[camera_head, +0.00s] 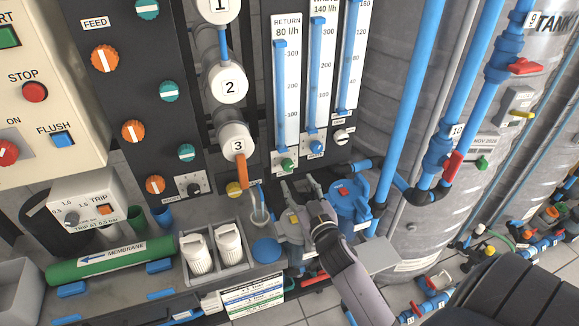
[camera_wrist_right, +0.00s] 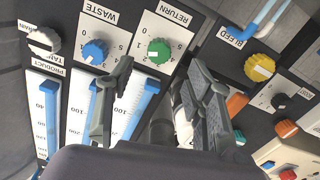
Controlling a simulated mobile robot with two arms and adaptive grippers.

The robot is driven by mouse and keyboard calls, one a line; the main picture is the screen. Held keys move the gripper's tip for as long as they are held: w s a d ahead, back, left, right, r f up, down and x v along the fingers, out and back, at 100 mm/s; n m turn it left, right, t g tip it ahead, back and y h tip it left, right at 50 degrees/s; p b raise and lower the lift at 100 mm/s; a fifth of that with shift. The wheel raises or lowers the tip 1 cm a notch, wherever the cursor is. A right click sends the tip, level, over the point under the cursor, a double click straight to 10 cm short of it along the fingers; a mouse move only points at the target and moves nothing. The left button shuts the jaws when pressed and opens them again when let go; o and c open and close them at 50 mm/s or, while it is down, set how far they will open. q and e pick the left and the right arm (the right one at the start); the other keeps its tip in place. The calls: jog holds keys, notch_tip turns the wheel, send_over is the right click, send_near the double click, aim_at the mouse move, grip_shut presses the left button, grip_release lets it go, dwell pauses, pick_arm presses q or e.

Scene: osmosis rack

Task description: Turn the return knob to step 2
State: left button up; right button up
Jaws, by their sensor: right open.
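The return knob is green and round with a pale pointer mark. In the head view it is a small green knob (camera_head: 287,164) below the RETURN flow tube. In the right wrist view the green knob (camera_wrist_right: 158,50) sits on a white numbered dial, upside down; I cannot read its setting surely. My right gripper (camera_head: 299,188) is open just below and in front of the knob in the head view. In the right wrist view its fingers (camera_wrist_right: 161,70) are spread either side of the knob's line, apart from it and empty. My left gripper is not in view.
A blue waste knob (camera_wrist_right: 95,52) and a drain knob (camera_wrist_right: 40,40) are beside the return knob. The yellow bleed knob (camera_wrist_right: 259,67) is on the other side. A blue pump-like fitting (camera_head: 350,197) and blue pipes (camera_head: 411,100) stand right of the gripper.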

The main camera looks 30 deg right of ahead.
aim_at(289, 168)
jog(key=x, duration=0.7)
jog(key=shift+w+p, duration=0.2)
jog(key=shift+p, duration=0.15)
jog(key=shift+c, duration=0.3)
grip_shut()
